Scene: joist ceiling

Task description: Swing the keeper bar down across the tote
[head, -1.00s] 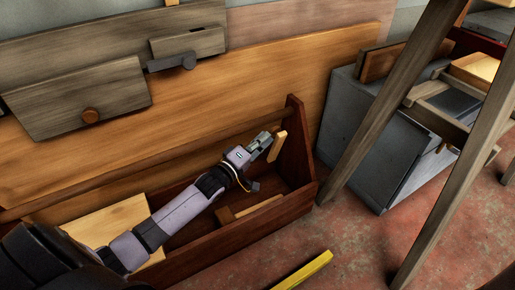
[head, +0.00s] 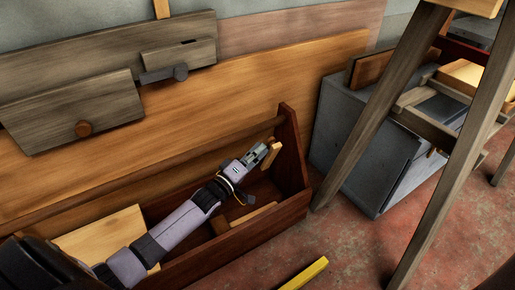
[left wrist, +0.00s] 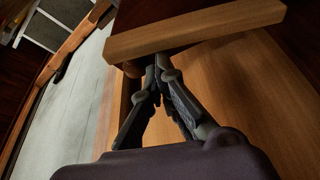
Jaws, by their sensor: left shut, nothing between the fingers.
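The tote is a long reddish-brown open wooden box (head: 292,160) with a tall end panel and a top rail, in the middle of the head view. The keeper bar is a short pale wooden bar (head: 271,156) by the inner side of that end panel, standing steeply tilted. In the left wrist view the bar (left wrist: 200,30) spans the top. My left gripper (head: 262,149) reaches over the tote; its fingers are shut and empty, tips close to the bar's edge. In the left wrist view the fingertips (left wrist: 160,62) meet just below the bar; contact is unclear. My right gripper is out of view.
A wide plank (head: 220,100) leans behind the tote. A grey cabinet (head: 345,120) and slanted wooden legs (head: 395,90) stand to the right. A yellow bar (head: 305,273) lies on the red floor in front. A loose wood piece (head: 240,218) lies inside the tote.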

